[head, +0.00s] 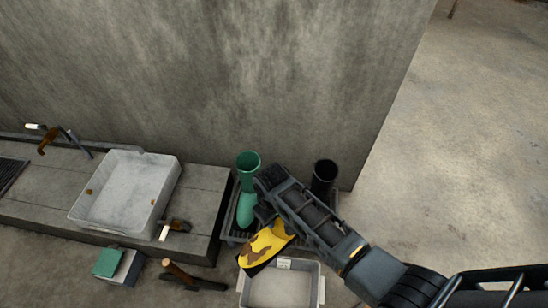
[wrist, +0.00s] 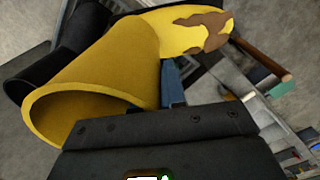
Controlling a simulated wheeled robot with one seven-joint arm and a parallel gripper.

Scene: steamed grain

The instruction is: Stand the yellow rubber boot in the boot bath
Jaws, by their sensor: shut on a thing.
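The yellow rubber boot (head: 262,247) with brown patches is held in my gripper (head: 264,208). In the head view its toe points down-left, and my arm hides its shaft. In the wrist view the boot (wrist: 95,92) shows its round open top at left and its patched foot at upper right. A blue finger (wrist: 172,84) presses against it. A shallow pale grey tub with side handles (head: 279,290), which looks like the boot bath, stands on the floor just below the boot in the head view. Its visible inside looks empty. The boot's height above the floor is unclear.
A green boot (head: 247,190) and a black boot (head: 325,178) stand at a dark rack (head: 234,233) by the wall. A white basin (head: 128,192) sits on the ledge at left. A wooden-handled tool (head: 190,276) and a green-topped box (head: 118,265) lie nearby. Open floor extends right.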

